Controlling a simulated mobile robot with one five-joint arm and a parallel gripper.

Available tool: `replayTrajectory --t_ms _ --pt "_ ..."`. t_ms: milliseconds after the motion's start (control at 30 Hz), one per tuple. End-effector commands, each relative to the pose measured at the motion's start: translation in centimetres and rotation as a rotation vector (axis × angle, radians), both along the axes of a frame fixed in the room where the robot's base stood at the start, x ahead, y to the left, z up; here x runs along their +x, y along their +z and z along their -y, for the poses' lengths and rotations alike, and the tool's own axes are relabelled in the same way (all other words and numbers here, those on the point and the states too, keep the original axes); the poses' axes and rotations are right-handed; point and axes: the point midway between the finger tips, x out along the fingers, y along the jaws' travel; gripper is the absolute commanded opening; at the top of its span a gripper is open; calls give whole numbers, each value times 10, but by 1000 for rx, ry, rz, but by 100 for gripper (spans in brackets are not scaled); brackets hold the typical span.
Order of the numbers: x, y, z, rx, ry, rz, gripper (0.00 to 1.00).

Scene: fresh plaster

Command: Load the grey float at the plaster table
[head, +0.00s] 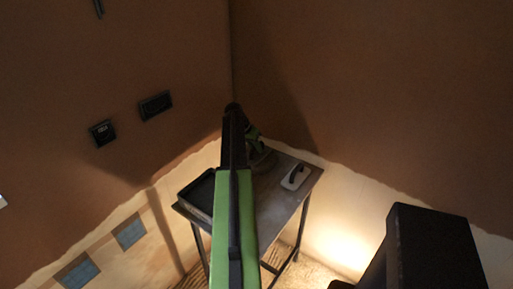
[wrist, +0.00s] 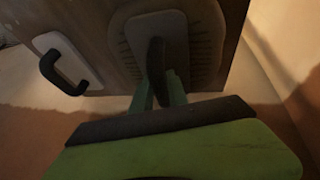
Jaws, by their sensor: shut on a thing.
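The plaster table (head: 288,208) stands in the corner, with dark legs. In the wrist view, my gripper (wrist: 158,88) is shut on the dark handle of the grey float (wrist: 172,25). The float's pale plate lies flat over a rounded, brownish-grey patch or board (wrist: 207,45) with small marks along its edges. I cannot tell whether the plate touches it. In the head view, my gripper (head: 254,138) is over the table's back part, partly hidden by my arm, and the held float is mostly hidden.
A second, whitish float with a black handle (head: 295,177) lies at the table's right; it also shows in the wrist view (wrist: 88,72). A black tray (head: 197,190) sits at the table's left end. Walls close in behind. Two dark sockets (head: 155,106) are on the left wall.

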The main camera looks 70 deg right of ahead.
Motion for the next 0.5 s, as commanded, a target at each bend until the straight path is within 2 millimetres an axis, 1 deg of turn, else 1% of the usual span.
replayTrajectory --t_ms 500 --pt "0 49 0 -1 0 0 0"
